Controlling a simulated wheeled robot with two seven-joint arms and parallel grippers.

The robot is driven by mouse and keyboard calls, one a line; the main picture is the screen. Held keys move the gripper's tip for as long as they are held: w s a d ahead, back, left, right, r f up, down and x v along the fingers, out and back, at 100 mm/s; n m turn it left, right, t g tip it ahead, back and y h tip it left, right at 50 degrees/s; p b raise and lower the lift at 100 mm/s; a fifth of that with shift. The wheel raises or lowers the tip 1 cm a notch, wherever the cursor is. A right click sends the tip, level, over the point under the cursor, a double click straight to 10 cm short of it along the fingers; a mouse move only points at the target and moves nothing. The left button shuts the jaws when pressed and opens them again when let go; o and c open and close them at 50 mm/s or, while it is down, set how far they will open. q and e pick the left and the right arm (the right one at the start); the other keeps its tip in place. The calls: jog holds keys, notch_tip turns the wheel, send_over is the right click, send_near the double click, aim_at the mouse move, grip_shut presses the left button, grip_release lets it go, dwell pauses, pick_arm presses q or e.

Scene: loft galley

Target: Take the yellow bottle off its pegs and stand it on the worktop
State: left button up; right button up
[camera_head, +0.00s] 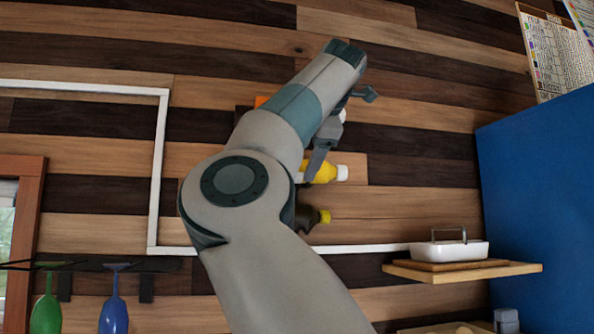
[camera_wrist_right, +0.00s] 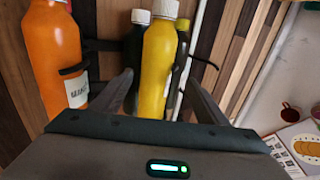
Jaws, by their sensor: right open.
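The yellow bottle (camera_head: 322,173) with a white cap is at the wooden wall in the head view, partly hidden by my right arm. In the right wrist view the yellow bottle (camera_wrist_right: 157,68) stands between the two fingers of my right gripper (camera_wrist_right: 160,88). That gripper is open, with a finger on each side of the bottle; I cannot tell whether either touches it. The right gripper (camera_head: 320,151) also shows in the head view, beside the bottle. The pegs under the bottle are not clearly seen. My left gripper is not in view.
An orange bottle (camera_wrist_right: 52,48) with a label is left of the yellow one, and dark bottles (camera_wrist_right: 134,45) are close behind it. A shelf (camera_head: 463,271) holds a white dish (camera_head: 449,250). A red mug (camera_wrist_right: 290,111) stands on a pale surface. A blue panel (camera_head: 540,200) rises at right.

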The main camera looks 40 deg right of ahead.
aim_at(301, 179)
jog(key=shift+w+d+p, duration=0.25)
jog(key=shift+w+p, duration=0.45)
jog(key=shift+p, duration=0.15)
jog(key=p+x, duration=0.1)
jog(key=x, duration=0.2)
jog(key=shift+w+r+p, duration=0.1)
jog(key=shift+r+p, duration=0.05)
jog(key=shift+p, duration=0.25)
jog(key=shift+w+d+f, duration=0.15)
jog(key=shift+w+f, duration=0.2)
jog(key=shift+s, duration=0.15)
jog(key=shift+r, duration=0.1)
jog(key=c, duration=1.5)
